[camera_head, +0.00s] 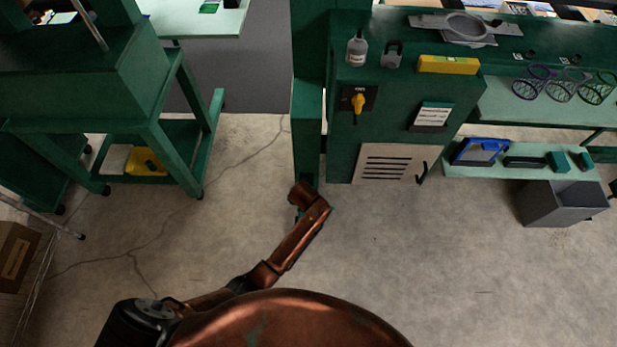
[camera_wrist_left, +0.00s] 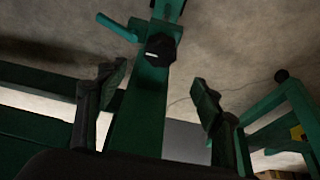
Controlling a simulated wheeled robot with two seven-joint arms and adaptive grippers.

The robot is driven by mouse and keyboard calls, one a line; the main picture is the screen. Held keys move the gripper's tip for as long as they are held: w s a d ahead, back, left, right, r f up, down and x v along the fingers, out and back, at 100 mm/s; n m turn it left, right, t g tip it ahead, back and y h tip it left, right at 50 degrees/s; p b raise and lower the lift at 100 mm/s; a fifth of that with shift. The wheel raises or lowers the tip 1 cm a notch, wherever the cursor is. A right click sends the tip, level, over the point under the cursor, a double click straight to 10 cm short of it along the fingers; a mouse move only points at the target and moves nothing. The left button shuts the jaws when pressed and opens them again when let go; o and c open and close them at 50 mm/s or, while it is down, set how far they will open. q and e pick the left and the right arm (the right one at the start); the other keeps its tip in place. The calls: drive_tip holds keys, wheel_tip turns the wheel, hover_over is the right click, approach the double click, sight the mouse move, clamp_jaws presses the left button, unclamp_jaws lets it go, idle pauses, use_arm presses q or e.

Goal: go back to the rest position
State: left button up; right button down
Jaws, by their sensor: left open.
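My left arm reaches forward from the lower left in the head view, and its far end stops in front of the foot of a green post (camera_head: 306,130). The left gripper itself is hidden behind the arm's end there. In the left wrist view the left gripper (camera_wrist_left: 160,73) shows two dark fingers spread wide apart with nothing held between them. Behind the gap stands a green upright (camera_wrist_left: 137,118) with a black knob (camera_wrist_left: 160,48) and a teal lever (camera_wrist_left: 117,27). I cannot tell whether the fingers touch the upright. My right gripper is in neither view.
A green machine cabinet (camera_head: 395,115) with a yellow switch (camera_head: 358,102) stands just beyond the arm. A green stand (camera_head: 85,85) is at the left, a cardboard box (camera_head: 14,257) at the left edge, a grey bin (camera_head: 545,208) at the right. The floor (camera_head: 430,260) between is clear.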

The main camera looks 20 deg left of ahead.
use_arm(q)
drive_tip(key=shift+f, duration=0.1)
drive_tip(key=s+a+f+m+g, duration=0.1)
drive_tip(key=s+a+f, duration=0.2)
drive_tip(key=s+f, duration=0.65)
drive_tip(key=s+a+f+m+g, duration=0.1)
drive_tip(key=s+a+f, duration=0.3)
drive_tip(key=s+f, duration=0.6)
drive_tip(key=s+a+f+m+g+h, duration=0.15)
drive_tip(key=s+f, duration=0.25)
drive_tip(key=s, duration=0.7)
drive_tip(key=s+a+f+y, duration=0.1)
drive_tip(key=s+a+f, duration=0.2)
drive_tip(key=s, duration=0.9)
drive_tip(key=s+a+f+g, duration=0.1)
drive_tip(key=s+a+f, duration=0.15)
drive_tip(key=s, duration=1.25)
drive_tip(key=s+a+r+m+p, duration=0.1)
drive_tip(key=s+r+p, duration=0.6)
drive_tip(key=p, duration=0.7)
drive_tip(key=shift+a+r+t, duration=0.15)
drive_tip(key=shift+r+t, duration=0.2)
drive_tip(key=shift+r, duration=0.1)
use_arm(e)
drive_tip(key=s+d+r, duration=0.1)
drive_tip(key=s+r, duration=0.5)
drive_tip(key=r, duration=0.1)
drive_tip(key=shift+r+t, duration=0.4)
